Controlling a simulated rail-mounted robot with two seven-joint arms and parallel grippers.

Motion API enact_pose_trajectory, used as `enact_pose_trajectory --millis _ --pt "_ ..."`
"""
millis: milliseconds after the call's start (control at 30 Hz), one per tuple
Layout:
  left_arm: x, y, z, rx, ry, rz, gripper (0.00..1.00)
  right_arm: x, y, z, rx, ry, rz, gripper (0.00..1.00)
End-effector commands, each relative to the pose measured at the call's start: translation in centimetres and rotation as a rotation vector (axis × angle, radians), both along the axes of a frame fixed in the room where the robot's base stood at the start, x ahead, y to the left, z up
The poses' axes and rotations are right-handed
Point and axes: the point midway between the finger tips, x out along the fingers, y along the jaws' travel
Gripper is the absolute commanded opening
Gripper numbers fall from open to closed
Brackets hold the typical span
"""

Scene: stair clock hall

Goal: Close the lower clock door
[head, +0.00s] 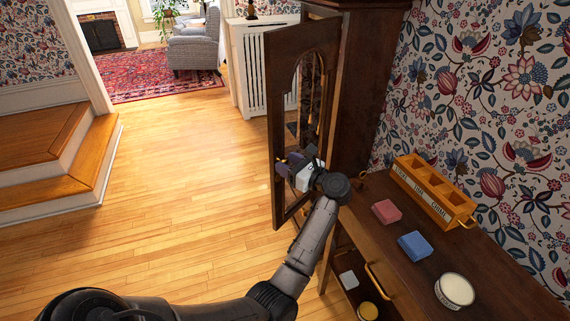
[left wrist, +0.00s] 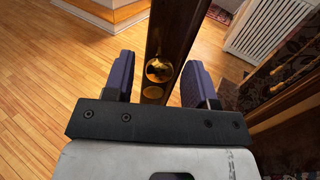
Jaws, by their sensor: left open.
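The clock door (head: 279,120), dark wood with an arched opening, stands swung out from the tall dark clock case (head: 362,80) in the head view. My left gripper (head: 296,161) is at the door's lower half, its purple fingers spread. In the left wrist view, the open left gripper (left wrist: 160,66) has one finger on each side of the narrow door panel (left wrist: 178,25). A round brass knob (left wrist: 159,69) on the panel lies between the fingers; contact with them cannot be told. My arm hides part of the door's lower edge. My right gripper is not in view.
A wooden cabinet (head: 410,275) to the right bears a divided orange box (head: 432,190), a pink block (head: 386,211), a blue block (head: 414,245) and a round white-topped tin (head: 454,290). A white radiator cover (head: 255,65) stands behind the door. Wooden floor left of it is clear.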

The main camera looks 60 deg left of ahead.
Motion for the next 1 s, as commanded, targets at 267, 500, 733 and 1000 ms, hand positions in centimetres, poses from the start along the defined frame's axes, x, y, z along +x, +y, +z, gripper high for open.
enact_pose_trajectory --millis 267,500,733,1000 --pt "-0.5 1.4 0.0 0.000 0.000 0.000 0.52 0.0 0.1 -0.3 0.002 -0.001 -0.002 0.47" --pt "-0.5 1.4 0.0 0.000 0.000 0.000 0.52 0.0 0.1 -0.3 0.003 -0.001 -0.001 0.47" --pt "-0.5 1.4 0.0 0.000 0.000 0.000 0.34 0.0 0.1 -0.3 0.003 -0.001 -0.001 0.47" --pt "-0.5 1.4 0.0 0.000 0.000 0.000 0.08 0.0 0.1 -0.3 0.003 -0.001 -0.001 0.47"
